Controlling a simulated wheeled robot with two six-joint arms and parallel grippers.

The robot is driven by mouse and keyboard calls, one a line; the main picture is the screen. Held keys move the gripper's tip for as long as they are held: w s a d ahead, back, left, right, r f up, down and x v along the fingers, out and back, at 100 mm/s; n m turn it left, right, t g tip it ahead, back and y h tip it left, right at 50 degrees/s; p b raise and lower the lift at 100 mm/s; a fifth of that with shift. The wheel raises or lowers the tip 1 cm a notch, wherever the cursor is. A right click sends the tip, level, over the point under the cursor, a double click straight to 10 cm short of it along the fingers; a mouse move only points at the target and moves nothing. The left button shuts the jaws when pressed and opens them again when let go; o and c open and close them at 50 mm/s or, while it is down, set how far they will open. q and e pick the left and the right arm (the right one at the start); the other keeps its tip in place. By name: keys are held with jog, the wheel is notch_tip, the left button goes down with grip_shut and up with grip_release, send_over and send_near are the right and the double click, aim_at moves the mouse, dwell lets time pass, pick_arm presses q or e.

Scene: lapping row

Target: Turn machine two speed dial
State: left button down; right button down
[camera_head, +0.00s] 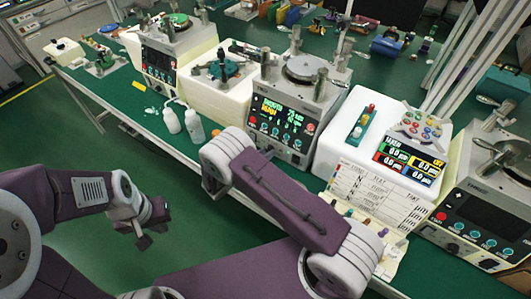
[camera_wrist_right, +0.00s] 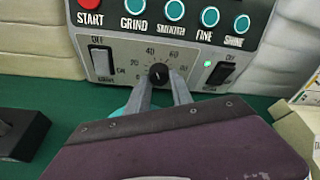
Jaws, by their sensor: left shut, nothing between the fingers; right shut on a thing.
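Machine two (camera_head: 318,97) is the middle lapping machine in the head view, with a lit screen (camera_head: 280,112). Its speed dial (camera_wrist_right: 158,74) is a small black knob with a white mark, on a grey panel (camera_wrist_right: 125,52) numbered around it. My right gripper (camera_wrist_right: 160,82) is shut on the dial, a finger on either side, in the right wrist view. In the head view my own right arm hides the gripper and dial. My left gripper (camera_head: 152,222) is shut and empty, low over the green floor at left.
In the wrist view a rocker switch (camera_wrist_right: 102,61) lies left of the dial and another (camera_wrist_right: 220,73) right, below several round buttons (camera_wrist_right: 175,10). In the head view two white bottles (camera_head: 182,119) stand on the bench edge. Another machine (camera_head: 485,205) stands at right.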

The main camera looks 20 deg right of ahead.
jog(key=shift+m+y, duration=0.3)
jog(key=shift+m, duration=0.1)
dwell(0.4)
jog(key=c, duration=1.1)
grip_release()
jog(key=shift+a, duration=0.1)
jog(key=shift+c, duration=0.2)
jog(key=shift+t, duration=0.3)
jog(key=shift+s+a, duration=0.1)
jog(key=v, duration=0.9)
jog(key=shift+b, duration=0.35)
